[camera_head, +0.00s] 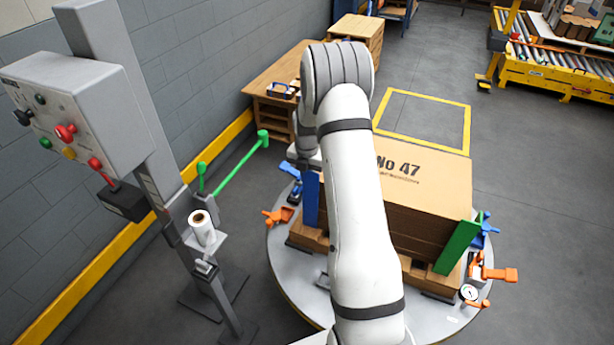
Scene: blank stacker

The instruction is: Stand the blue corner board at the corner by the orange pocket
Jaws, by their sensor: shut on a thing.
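The blue corner board (311,200) stands upright at the left front corner of the large cardboard box (425,205). My gripper (309,170) is at the board's upper end, shut on it; its fingers are small and partly hidden by my arm. An orange pocket (280,214) sits on the left rim of the round grey turntable (288,262), just left of the board's foot. Whether the board's foot touches the base there is too small to tell. My arm hides the middle of the box's front.
A green corner board (458,247) leans at the box's right front corner, near orange clamps (500,273) and a gauge (469,292). Open floor (540,220) lies right.

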